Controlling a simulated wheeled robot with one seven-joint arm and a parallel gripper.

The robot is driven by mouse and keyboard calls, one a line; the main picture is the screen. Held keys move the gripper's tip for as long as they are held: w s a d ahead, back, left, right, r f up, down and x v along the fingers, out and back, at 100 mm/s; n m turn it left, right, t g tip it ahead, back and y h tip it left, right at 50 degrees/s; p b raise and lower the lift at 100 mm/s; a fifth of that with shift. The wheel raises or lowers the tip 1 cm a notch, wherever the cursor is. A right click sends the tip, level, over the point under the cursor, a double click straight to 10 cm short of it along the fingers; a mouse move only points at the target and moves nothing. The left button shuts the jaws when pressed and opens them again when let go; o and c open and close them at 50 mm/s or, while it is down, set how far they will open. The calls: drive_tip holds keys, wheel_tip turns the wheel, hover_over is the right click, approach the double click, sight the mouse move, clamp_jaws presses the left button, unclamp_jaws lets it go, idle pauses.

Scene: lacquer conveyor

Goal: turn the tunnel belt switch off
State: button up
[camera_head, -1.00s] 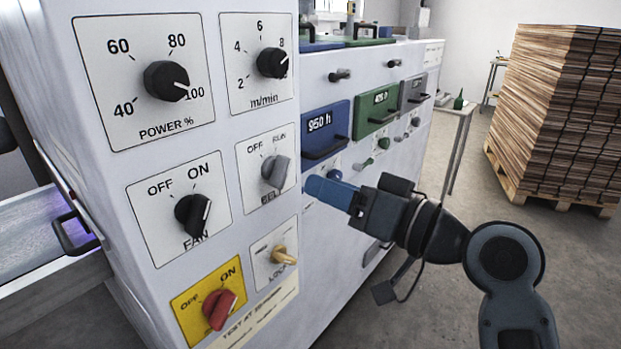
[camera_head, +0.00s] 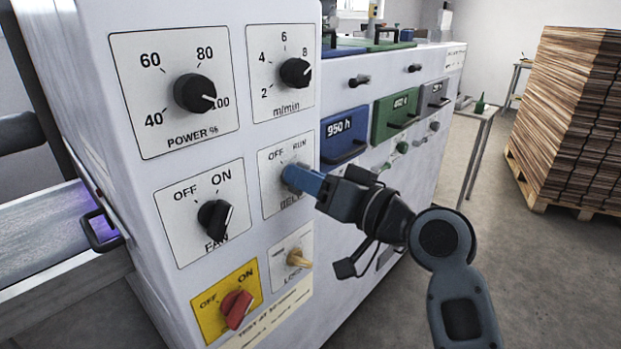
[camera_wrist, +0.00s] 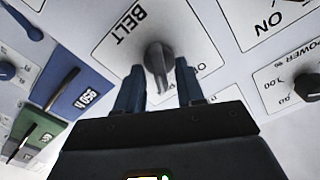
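The belt switch is a grey knob on a white plate (camera_head: 271,200) marked OFF, RUN and BELT. In the head view my gripper (camera_head: 292,177) covers most of the knob, its blue fingers reaching to the plate from the right. In the wrist view the grey knob (camera_wrist: 158,60) shows between the two spread fingertips (camera_wrist: 158,78), with a gap at each side. My gripper is open around or just in front of the knob; I cannot tell how deep. Which mark the knob points at now is hidden in the head view.
Close around are the black fan knob (camera_head: 215,218), the brass lock key (camera_head: 298,258), the red knob (camera_head: 237,308) on a yellow plate, and the speed dial (camera_head: 295,72). Drawers, including a blue one (camera_head: 345,136), lie to the right. Stacked boards (camera_head: 575,110) stand farther off.

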clamp_jaws()
drive_tip(key=shift+f+n+b, duration=0.15)
drive_tip(key=shift+n+b, duration=0.25)
drive_tip(key=shift+b, duration=0.4)
drive_tip(key=n+b, duration=0.4)
drive_tip(key=b, duration=0.1)
drive_tip(key=n+b, duration=0.4)
drive_tip(key=b, duration=0.2)
drive_tip(key=n+b, duration=0.5)
drive_tip(key=b, duration=0.1)
drive_tip(key=shift+s+a, duration=0.2)
drive_tip(key=shift+s, duration=0.05)
drive_tip(key=shift+s, duration=0.1)
idle(0.3)
drive_tip(key=shift+o, duration=0.3)
unclamp_jaws()
